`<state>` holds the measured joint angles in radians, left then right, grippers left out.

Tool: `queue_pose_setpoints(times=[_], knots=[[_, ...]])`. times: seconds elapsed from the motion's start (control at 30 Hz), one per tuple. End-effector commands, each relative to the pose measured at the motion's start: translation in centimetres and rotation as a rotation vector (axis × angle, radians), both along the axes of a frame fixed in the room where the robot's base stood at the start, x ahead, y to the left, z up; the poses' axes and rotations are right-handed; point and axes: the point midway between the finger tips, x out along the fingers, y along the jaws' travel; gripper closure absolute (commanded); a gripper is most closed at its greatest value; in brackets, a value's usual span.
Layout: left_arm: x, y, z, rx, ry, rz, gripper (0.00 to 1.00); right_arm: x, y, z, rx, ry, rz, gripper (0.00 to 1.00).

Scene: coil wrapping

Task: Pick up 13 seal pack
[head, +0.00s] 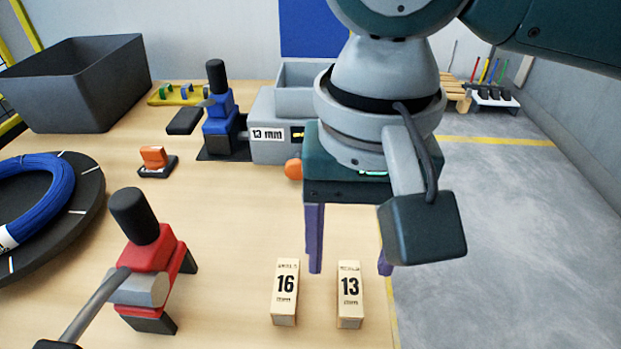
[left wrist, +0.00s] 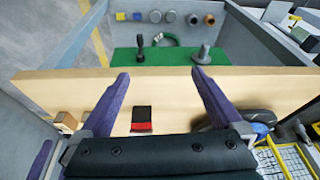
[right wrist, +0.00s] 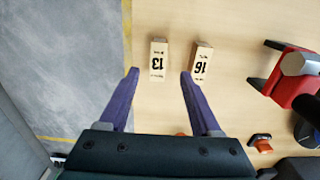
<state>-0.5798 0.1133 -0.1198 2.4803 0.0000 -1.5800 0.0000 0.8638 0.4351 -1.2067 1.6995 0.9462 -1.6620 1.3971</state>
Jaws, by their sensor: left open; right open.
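The 13 seal pack (head: 349,294) is a small pale box marked 13, standing near the table's right edge in the head view. The 16 pack (head: 285,292) stands just left of it, a small gap apart. My right gripper (head: 348,268) is open and empty above and behind the packs. In the right wrist view the 13 pack (right wrist: 158,61) lies beyond and between the open fingertips (right wrist: 160,74), and the 16 pack (right wrist: 201,64) is by the right finger. My left gripper (left wrist: 162,77) is open and empty in its wrist view; it is not in the head view.
A red tool with a black knob (head: 148,255) stands left of the packs. A blue coil (head: 38,198) lies on a dark round plate. A 13 mm machine (head: 270,133), an orange-topped item (head: 154,160) and a dark bin (head: 80,88) are farther back. The table ends just right of the packs.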

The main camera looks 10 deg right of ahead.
Motion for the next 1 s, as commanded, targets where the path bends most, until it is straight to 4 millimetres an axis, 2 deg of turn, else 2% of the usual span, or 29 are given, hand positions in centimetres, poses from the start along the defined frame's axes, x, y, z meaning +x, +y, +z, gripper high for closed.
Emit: queue_pose_setpoints(times=[0.2,0.3,0.57,1.0], knots=[[0.0,0.0,-0.9,0.0,0.0,0.0,0.0,-0.4,-0.3,-3.6,-0.001,0.002,0.001,0.35],[0.0,0.0,-1.1,0.0,0.0,-0.001,0.0,-0.4,-0.3,-4.6,-0.001,0.0,0.001,0.35],[0.0,0.2,-1.0,0.007,0.0,-0.004,0.0,-0.4,-0.3,-4.9,0.0,-0.001,0.003,0.35],[0.0,0.3,-1.1,0.01,0.001,-0.007,0.0,-0.4,-0.3,-4.8,0.0,-0.001,0.003,0.82]])
